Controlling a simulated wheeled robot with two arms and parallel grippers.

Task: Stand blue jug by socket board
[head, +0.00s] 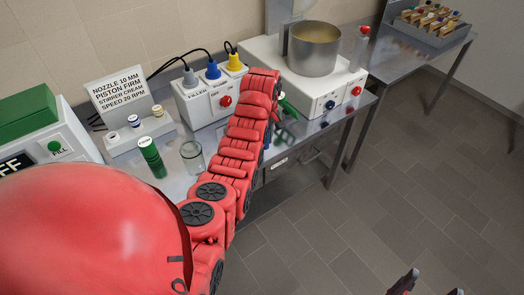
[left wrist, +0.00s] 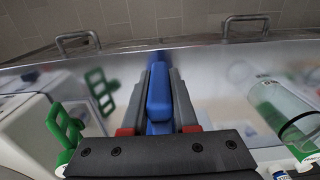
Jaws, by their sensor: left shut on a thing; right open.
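The blue jug (left wrist: 158,105) is between the fingers of my left gripper (left wrist: 158,80) in the left wrist view; only a blue upright part of it shows. My left gripper is shut on it, over the steel bench. In the head view my red left arm hides most of the gripper and jug. The socket board (head: 196,107) is a pale box with grey, blue and yellow plugs and a red button, at the back of the bench, left of my arm's far end. My right gripper (head: 430,287) is open and empty at the bottom right, over the floor.
A green bottle (head: 152,160) and a clear glass (head: 192,158) stand before the socket board. A sign stand (head: 122,98) is to the left. A machine with a steel pot (head: 314,52) is to the right. Green handles (left wrist: 66,130) show near the gripper.

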